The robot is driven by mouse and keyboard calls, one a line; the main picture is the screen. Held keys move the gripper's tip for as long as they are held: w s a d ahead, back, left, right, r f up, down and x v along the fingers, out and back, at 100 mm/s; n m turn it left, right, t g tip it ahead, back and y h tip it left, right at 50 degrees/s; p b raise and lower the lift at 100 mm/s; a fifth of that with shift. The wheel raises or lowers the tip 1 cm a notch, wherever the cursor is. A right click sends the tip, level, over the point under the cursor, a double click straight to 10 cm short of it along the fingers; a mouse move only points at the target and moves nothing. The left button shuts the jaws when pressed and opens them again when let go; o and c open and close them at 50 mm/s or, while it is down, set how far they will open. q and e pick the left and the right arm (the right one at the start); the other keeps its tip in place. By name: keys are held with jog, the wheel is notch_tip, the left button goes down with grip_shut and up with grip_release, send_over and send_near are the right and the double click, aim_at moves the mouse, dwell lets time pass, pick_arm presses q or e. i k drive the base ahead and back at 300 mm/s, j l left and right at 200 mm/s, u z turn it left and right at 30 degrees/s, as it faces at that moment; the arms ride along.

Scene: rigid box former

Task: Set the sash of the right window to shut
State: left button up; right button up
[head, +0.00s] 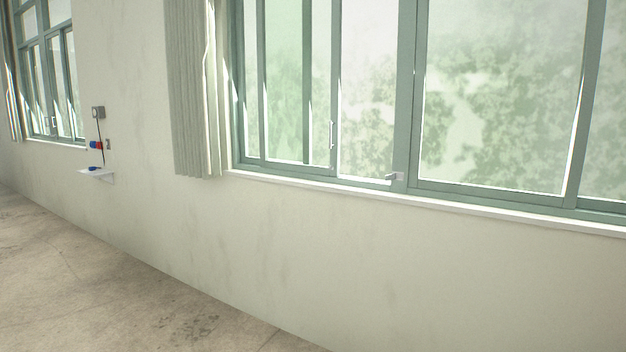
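The large right window (411,110) has a grey-green frame and fills the upper right of the head view. In its left part is a sliding sash (334,90) with a slim pale handle (331,137) on its upright stile. This stile stands well left of the thick upright post (405,100), with a bright space between them, so the sash looks open. A small grey latch or catch (395,177) sits low at that post. Neither of my grippers is in view.
A pale sill (430,206) runs below the window. A grey curtain (195,90) hangs at its left side. The concrete floor (110,275) is clear.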

aim_at(333, 170)
jog(key=i+l, duration=0.2)
jog(key=i, duration=0.25)
jog(key=i+l, duration=0.15)
jog(key=i, duration=0.35)
jog(key=i+l+u, duration=0.1)
jog(key=i, duration=0.35)
jog(key=i+l, duration=0.3)
jog(key=i, duration=0.2)
